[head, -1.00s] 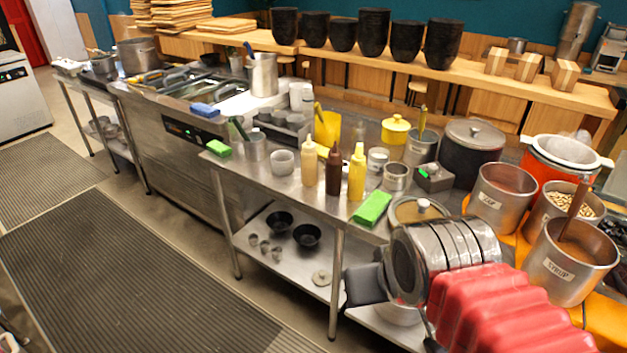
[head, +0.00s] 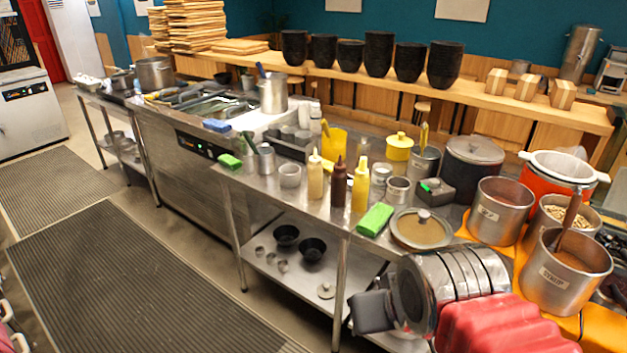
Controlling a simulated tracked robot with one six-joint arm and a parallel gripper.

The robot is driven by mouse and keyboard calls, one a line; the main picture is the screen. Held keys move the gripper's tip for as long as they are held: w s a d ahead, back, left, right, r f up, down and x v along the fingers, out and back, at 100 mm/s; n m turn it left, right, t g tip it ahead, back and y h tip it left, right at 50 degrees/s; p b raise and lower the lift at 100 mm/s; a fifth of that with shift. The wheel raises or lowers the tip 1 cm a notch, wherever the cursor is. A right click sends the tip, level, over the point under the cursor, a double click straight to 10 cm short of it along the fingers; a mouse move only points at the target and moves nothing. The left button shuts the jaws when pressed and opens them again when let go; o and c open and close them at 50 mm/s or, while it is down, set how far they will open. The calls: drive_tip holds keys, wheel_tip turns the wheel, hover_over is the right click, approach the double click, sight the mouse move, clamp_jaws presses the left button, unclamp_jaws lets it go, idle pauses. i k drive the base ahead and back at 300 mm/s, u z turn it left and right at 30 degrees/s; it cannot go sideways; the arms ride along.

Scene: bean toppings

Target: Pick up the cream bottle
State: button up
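The cream bottle (head: 315,177) is a pale squeeze bottle with a pointed tip, upright on the steel counter. It is the left one in a row of bottles, just left of the dark brown bottle (head: 338,184) and the yellow bottle (head: 360,186). Nothing holds it. Part of my arm, with metal rings and a red ribbed cover, shows at the lower right, well apart from the bottle. No gripper fingers can be made out, so whether the gripper is open or shut is hidden.
A green sponge (head: 375,220) and a lidded pan (head: 421,229) lie to the right. Steel pots crowd the right side. The floor mat (head: 130,270) in front is clear.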

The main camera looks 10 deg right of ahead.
sight(315, 166)
drive_tip(key=u, duration=1.9)
drive_tip(key=i, duration=1.75)
drive_tip(key=z, duration=0.75)
